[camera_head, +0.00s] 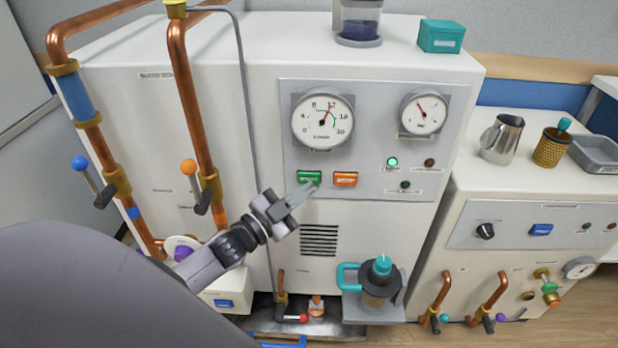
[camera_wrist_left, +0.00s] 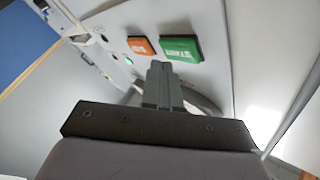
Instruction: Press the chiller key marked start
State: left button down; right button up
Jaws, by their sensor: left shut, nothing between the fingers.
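The green start key (camera_head: 309,178) sits on the grey panel of the white chiller cabinet, left of an orange key (camera_head: 345,179). In the left wrist view the green key (camera_wrist_left: 180,48) reads START, and the orange key (camera_wrist_left: 141,46) is beside it. My left gripper (camera_head: 312,188) is shut and empty, with its fingertips just below the green key in the head view. In the left wrist view the shut fingers (camera_wrist_left: 157,68) point at the panel near the lower edges of the two keys. I cannot tell whether they touch it. My right gripper is not in view.
Two dials (camera_head: 322,121) sit above the keys, and a lit green lamp (camera_head: 392,162) is to their right. Copper pipes with an orange-knobbed valve (camera_head: 188,167) stand at the left. A teal-handled jug (camera_head: 381,278) stands below on a ledge.

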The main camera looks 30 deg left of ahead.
pick_arm(q)
jog(key=s+d, duration=0.1)
jog(key=s+p, duration=0.1)
jog(key=s+d+p, duration=0.1)
jog(key=s, duration=0.1)
jog(key=shift+s+d, duration=0.1)
jog(key=shift+d, duration=0.25)
dwell(0.9)
jog(key=s+d+f+n+g+y+p, duration=0.1)
jog(key=s+d+n+g+p, duration=0.3)
jog(key=s, duration=0.4)
jog(key=s+d+f+n+g+y+p, duration=0.1)
jog(key=s+d+f+n+g+p, duration=0.2)
jog(key=s, duration=0.5)
jog(key=d+f+g+p, duration=0.1)
jog(key=d+p, duration=0.1)
jog(key=p, duration=0.1)
jog(key=shift+d+f+n+g+y+p, duration=0.15)
jog(key=shift+n+g+y+p, duration=0.15)
jog(key=shift+n+p, duration=0.1)
